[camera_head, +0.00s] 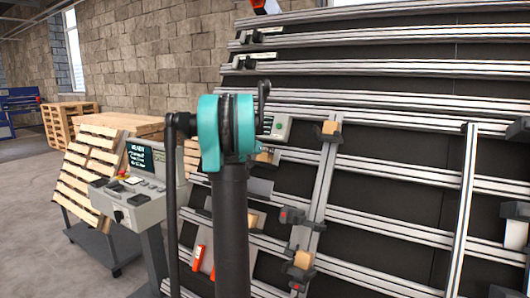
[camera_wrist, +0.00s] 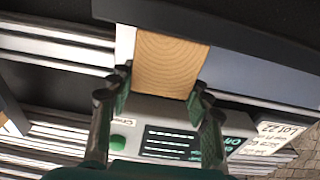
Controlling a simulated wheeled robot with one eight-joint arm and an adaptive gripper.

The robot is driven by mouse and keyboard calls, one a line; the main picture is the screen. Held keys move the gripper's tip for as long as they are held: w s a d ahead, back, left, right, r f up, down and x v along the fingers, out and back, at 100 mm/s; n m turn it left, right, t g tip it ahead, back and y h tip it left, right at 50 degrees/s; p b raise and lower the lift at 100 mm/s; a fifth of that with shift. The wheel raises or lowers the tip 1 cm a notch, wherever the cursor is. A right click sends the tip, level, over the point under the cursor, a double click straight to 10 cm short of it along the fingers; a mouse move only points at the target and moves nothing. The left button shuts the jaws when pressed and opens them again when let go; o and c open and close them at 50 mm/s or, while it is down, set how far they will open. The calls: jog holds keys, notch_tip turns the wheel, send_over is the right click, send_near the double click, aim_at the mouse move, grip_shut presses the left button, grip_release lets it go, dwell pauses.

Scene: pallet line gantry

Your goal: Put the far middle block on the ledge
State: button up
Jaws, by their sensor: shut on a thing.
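My gripper (camera_wrist: 161,88) is shut on a pale wooden block (camera_wrist: 168,58) in the wrist view, with one finger on each side of its near end. The block's far end meets a dark edge (camera_wrist: 230,22), and I cannot tell whether they touch. In the head view my own arm hides the gripper, and a wooden block (camera_head: 265,156) shows just right of the arm. Other wooden blocks sit on the rack at the upper right (camera_head: 329,128), below (camera_head: 302,258) and beside the arm (camera_head: 257,219). I cannot tell which surface is the ledge.
A grey box with a green button (camera_head: 279,127) is on the rack; a similar box with a dark display (camera_wrist: 165,125) lies under the gripper. Metal rails (camera_head: 390,225) cross the black panel. A control console (camera_head: 135,200) stands left, with pallets (camera_head: 92,170) behind it.

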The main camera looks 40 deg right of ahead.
jog(key=o, duration=1.3)
jog(key=shift+c, duration=0.2)
jog(key=v, duration=1.2)
jog(key=s+a+f+n+y, duration=0.3)
jog(key=s+a+f, duration=0.2)
jog(key=a+f, duration=0.5)
jog(key=s+a+f+n+y, duration=0.3)
jog(key=s+a+f, duration=0.3)
jog(key=a, duration=0.6)
jog(key=s+a+f+n+y, duration=0.3)
jog(key=s+a+f, duration=0.5)
jog(key=a, duration=0.2)
jog(key=s+a+f+n+g+y, duration=0.1)
jog(key=s+a+f+n+y, duration=0.2)
jog(key=s+a+f, duration=0.6)
jog(key=shift+s+a+f+n, duration=0.2)
jog(key=shift+a+n, duration=0.6)
jog(key=shift+a, duration=0.45)
